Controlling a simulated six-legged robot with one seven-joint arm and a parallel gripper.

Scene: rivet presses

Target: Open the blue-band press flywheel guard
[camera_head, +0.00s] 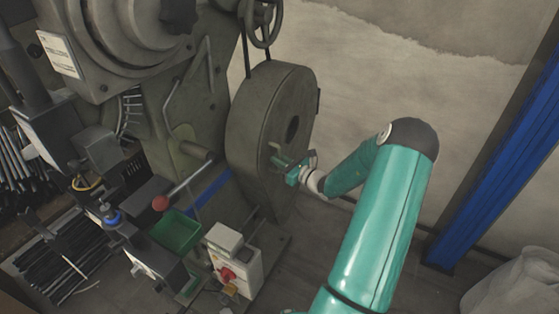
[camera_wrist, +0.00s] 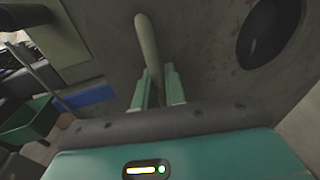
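The press carries a blue band (camera_head: 210,190) low on its body; part of the band also shows in the wrist view (camera_wrist: 95,95). Its flywheel guard (camera_head: 255,115) is a rounded grey-green cover with a dark round hole, standing against the press side and looking closed. The guard fills most of the wrist view (camera_wrist: 205,65). A pale bar handle (camera_wrist: 148,45) sticks out from its face. My gripper (camera_head: 284,164) is at this handle, below and left of the hole. In the wrist view its two teal fingers (camera_wrist: 158,86) lie close on both sides of the handle and appear shut on it.
A green bin (camera_head: 176,232), a white control box with a red knob (camera_head: 232,262) and a red-balled lever (camera_head: 161,202) stand left of the guard. A blue post (camera_head: 490,150) and a pale sack (camera_head: 515,285) are at right. Floor between is fairly clear.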

